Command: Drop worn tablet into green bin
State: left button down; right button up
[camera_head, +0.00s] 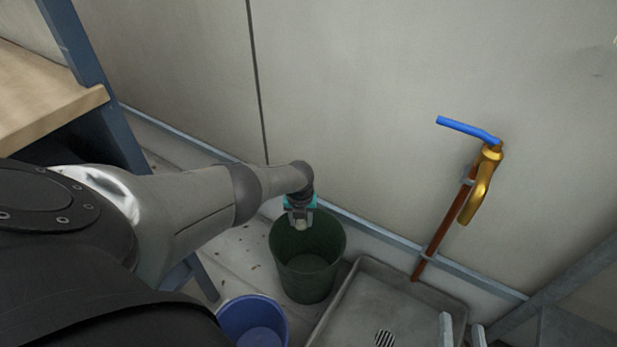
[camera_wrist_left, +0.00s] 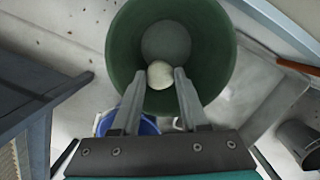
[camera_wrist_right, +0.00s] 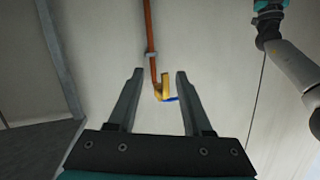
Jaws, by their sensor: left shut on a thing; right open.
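The worn tablet (camera_wrist_left: 160,74) is a pale, round, whitish piece held between the fingertips of my left gripper (camera_wrist_left: 158,77). In the head view my left gripper (camera_head: 300,216) points down over the mouth of the green bin (camera_head: 307,270), with the pale tablet just visible at its tips. In the left wrist view the green bin (camera_wrist_left: 215,45) opens below the tablet, and its grey-green floor shows empty where visible. My right gripper (camera_wrist_right: 153,75) is open and empty, facing the wall; its fingertips show at the bottom of the head view (camera_head: 462,330).
A blue bucket (camera_head: 252,318) stands beside the green bin. A grey tray with a drain (camera_head: 360,300) lies to its right. A copper pipe with a brass tap (camera_head: 482,180) and blue lever runs up the wall. A wooden shelf (camera_head: 45,100) on blue posts is at left.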

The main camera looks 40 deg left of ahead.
pick_arm(q)
jog(key=shift+f, duration=0.35)
pick_arm(e)
jog(key=shift+s+a+r+t, duration=0.3)
jog(key=shift+r+t, duration=0.1)
jog(key=shift+t, duration=0.3)
pick_arm(q)
jog(key=shift+c, duration=1.7)
grip_release()
